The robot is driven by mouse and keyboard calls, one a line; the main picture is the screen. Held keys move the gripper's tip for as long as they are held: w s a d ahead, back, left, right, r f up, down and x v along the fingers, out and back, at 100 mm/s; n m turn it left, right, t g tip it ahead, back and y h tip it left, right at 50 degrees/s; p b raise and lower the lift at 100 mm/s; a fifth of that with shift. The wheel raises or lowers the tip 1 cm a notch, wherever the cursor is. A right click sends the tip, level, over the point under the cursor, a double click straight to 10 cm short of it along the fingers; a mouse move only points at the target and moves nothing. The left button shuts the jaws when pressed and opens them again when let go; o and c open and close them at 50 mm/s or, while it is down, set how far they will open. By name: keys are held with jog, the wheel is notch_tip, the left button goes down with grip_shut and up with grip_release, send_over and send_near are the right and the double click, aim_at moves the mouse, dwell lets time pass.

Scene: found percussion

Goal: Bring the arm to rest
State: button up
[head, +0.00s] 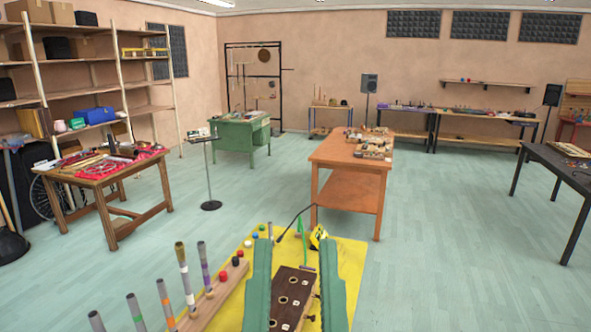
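I cannot make out my gripper or its fingertips in the head view. Two long green upright pieces (257,290) rise at the bottom centre, one on each side of a dark wooden board (290,297). I cannot tell whether they are part of me. The board has several round holes and small white labels.
Below lies a yellow surface (352,262) with a wooden rack of several upright tubes (183,272) at left. An orange-brown table (345,150) stands ahead. A cluttered wooden table (110,190) is left, a dark table (560,165) right. Open floor (440,230) lies between.

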notch_tip(320, 180, up, 22)
jog(key=p, duration=1.8)
jog(key=shift+a+r, duration=0.15)
jog(key=shift+r, duration=0.1)
